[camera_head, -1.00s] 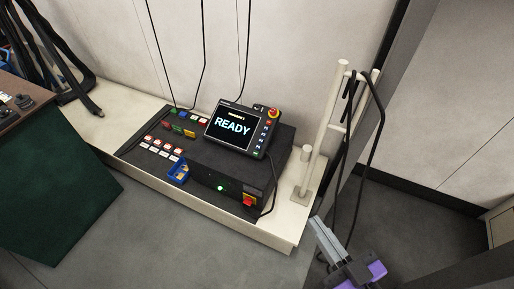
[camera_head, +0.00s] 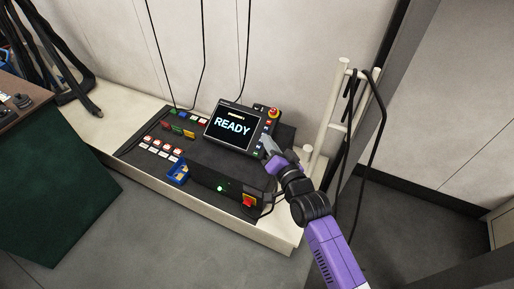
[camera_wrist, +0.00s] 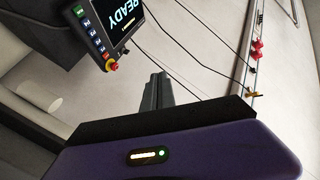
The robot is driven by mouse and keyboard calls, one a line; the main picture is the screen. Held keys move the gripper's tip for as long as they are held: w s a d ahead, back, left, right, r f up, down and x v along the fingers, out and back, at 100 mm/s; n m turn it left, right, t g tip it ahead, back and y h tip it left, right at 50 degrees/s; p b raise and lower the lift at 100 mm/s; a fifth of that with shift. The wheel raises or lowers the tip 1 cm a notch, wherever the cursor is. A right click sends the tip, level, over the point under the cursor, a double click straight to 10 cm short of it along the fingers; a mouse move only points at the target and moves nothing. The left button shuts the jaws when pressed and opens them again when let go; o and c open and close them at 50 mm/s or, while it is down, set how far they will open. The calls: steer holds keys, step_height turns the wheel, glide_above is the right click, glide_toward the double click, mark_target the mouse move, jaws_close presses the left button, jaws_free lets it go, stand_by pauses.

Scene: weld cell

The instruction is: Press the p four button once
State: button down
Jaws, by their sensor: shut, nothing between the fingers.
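The teach pendant (camera_head: 233,126) leans on the black controller box, its screen reading READY. A column of small coloured buttons runs down its right edge (camera_head: 264,138), below a red emergency stop (camera_head: 274,113). The button labels are too small to read surely in the head view. In the wrist view the pendant (camera_wrist: 132,12) is at the top left, with its blue and green buttons (camera_wrist: 91,34) and the red stop (camera_wrist: 112,67). My gripper (camera_head: 266,144) is shut and empty, its tips beside the pendant's lower right edge, partly covering the lower buttons. Contact cannot be told.
The controller box (camera_head: 205,177) has a red rotary switch (camera_head: 249,201) on its front. White-and-red buttons (camera_head: 165,147), coloured blocks (camera_head: 178,129) and a blue bin (camera_head: 178,172) lie to the left. A cream post rack (camera_head: 335,125) with hanging cables stands at right.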

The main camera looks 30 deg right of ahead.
steer(key=w+d+f+m+g, duration=0.15)
steer(key=w+m, duration=0.35)
steer(key=w, duration=0.6)
steer(key=m+g+y, duration=0.2)
steer(key=m+g, duration=0.1)
steer(key=m, duration=0.2)
glide_above(258, 147)
steer(key=s+a, duration=0.4)
step_height(258, 147, down, 8)
steer(key=shift+s+a+f+m, duration=0.15)
steer(key=shift+s+a+m, duration=0.15)
steer(key=shift+m, duration=0.4)
steer(key=shift+f+b, duration=0.15)
steer(key=shift+b, duration=0.2)
steer(key=d+f+b, duration=0.1)
steer(key=f+b, duration=0.1)
steer(key=b, duration=0.1)
steer(key=w+d+f+b, duration=0.1)
steer(key=f+b, duration=0.1)
steer(key=b, duration=0.1)
steer(key=w+d+f+b, duration=0.1)
steer(key=f+b, duration=0.2)
steer(key=shift+w+d+f+b, duration=0.15)
steer(key=shift+w+f+b, duration=0.05)
steer(key=shift+f+b, duration=0.15)
